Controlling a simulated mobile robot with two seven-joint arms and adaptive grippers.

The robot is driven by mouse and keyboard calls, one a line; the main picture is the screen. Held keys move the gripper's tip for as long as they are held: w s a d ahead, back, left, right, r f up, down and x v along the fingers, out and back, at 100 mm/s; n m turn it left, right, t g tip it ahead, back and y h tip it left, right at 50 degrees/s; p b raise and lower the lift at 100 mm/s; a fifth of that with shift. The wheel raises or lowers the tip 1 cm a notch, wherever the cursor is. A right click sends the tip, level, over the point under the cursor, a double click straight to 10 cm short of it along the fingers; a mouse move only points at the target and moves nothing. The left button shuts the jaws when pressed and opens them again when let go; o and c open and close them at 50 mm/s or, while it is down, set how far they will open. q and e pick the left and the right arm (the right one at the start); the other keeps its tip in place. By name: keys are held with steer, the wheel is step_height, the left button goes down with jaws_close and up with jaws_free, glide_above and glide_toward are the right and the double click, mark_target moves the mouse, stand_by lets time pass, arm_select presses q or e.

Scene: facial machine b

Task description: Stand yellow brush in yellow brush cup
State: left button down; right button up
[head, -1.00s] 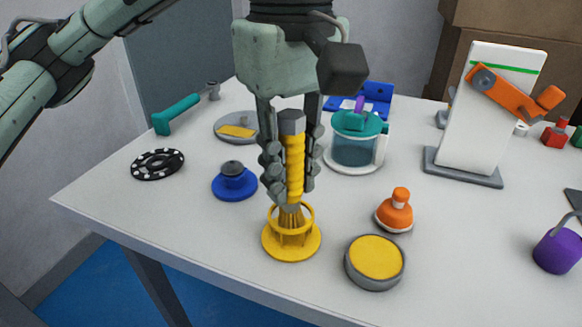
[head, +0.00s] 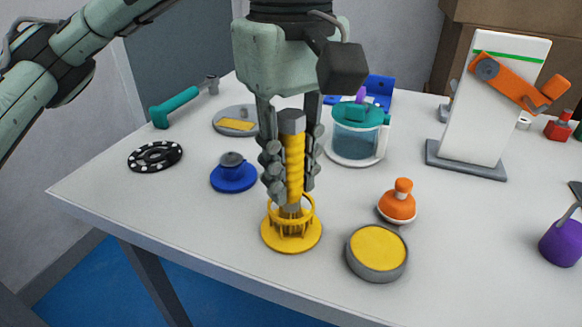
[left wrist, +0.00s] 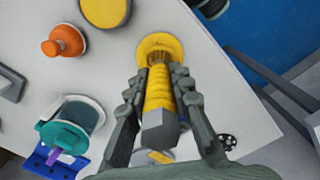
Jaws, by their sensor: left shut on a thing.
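The yellow brush (head: 294,165) has a twisted yellow handle with a grey end on top. My left gripper (head: 291,185) is shut on its handle and holds it upright, bristles down. The yellow brush cup (head: 291,236) stands on the table directly below, a round base with an open ring on posts. The brush's lower end is inside the ring, and the bristles are partly hidden by the cup. In the left wrist view the brush (left wrist: 160,92) lies between the fingers, with the cup (left wrist: 160,44) beyond its far end. My right gripper is not in view.
A blue knobbed piece (head: 233,175) stands left of the cup. A round yellow-topped tin (head: 377,252) and an orange stamp-like piece (head: 398,203) stand to the right. A teal-lidded jar (head: 357,135) is behind. The table's front edge is close to the cup.

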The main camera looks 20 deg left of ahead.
arm_select(q)
steer(key=shift+f+b, duration=0.3)
steer(key=shift+b, duration=0.05)
stand_by(0.4)
steer(key=c, duration=1.3)
jaws_free()
steer(key=shift+r, duration=0.1)
